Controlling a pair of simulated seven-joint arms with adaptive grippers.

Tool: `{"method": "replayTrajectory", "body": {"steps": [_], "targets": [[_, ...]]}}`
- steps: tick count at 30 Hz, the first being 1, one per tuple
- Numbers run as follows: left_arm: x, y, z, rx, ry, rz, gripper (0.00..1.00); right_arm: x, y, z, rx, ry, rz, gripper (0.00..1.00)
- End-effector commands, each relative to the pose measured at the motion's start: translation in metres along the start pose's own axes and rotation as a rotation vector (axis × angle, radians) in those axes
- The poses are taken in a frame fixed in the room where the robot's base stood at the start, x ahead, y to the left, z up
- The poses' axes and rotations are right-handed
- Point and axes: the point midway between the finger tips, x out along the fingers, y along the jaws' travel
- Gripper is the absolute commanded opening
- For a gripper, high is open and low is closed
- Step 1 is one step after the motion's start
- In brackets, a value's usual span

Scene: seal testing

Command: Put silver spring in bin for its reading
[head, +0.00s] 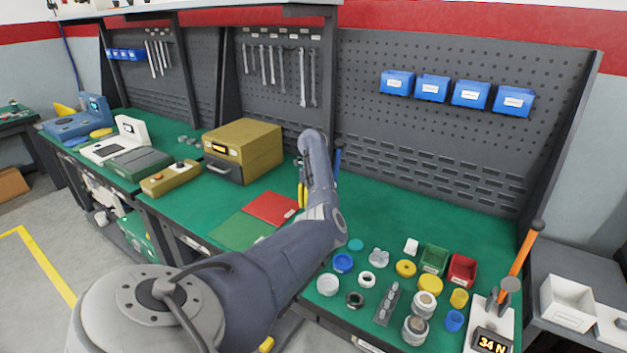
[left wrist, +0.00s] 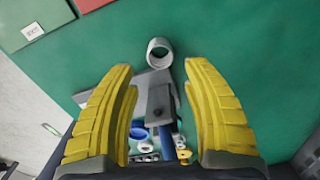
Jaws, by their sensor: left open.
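My left arm crosses the middle of the head view and its gripper is mostly hidden behind its own link; a yellow finger (head: 301,194) shows. In the left wrist view my left gripper (left wrist: 160,90) is open, its yellow fingers apart with nothing held. A pale grey ring-shaped piece (left wrist: 160,50) lies beyond the fingertips. A green bin (head: 434,259) and a red bin (head: 462,271) stand at the bench's right. A display (head: 491,341) reads 34 N. Grey round pieces (head: 425,304) stand near it; I cannot tell which piece is the silver spring. My right gripper is not in view.
A grey fixture (left wrist: 158,105) with a blue handle (head: 337,160) stands close to my left gripper. Several rings and caps, including a blue ring (head: 343,262), crowd the right front. A tester with an orange handle (head: 523,253) stands at right. The green bench top (head: 420,205) is clear behind the pieces.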

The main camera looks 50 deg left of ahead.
Motion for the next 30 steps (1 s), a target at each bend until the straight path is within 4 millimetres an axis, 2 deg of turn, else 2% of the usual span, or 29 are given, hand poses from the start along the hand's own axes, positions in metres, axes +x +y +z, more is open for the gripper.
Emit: {"method": "replayTrajectory", "body": {"steps": [3,10,12,16,30], "targets": [[-0.020,-0.001,0.000,-0.001,0.000,-0.003,0.49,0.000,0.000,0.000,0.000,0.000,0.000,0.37],[-0.044,-0.001,0.000,0.000,0.000,-0.001,0.49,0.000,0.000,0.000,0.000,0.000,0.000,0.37],[-0.048,-0.001,-0.001,0.000,0.001,-0.001,0.49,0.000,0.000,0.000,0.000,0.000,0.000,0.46],[-0.051,0.000,-0.001,0.000,0.000,0.001,0.49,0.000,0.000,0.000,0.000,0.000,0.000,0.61],[-0.052,0.000,0.000,0.000,0.000,0.001,0.49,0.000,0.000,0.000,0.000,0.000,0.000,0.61]]}}
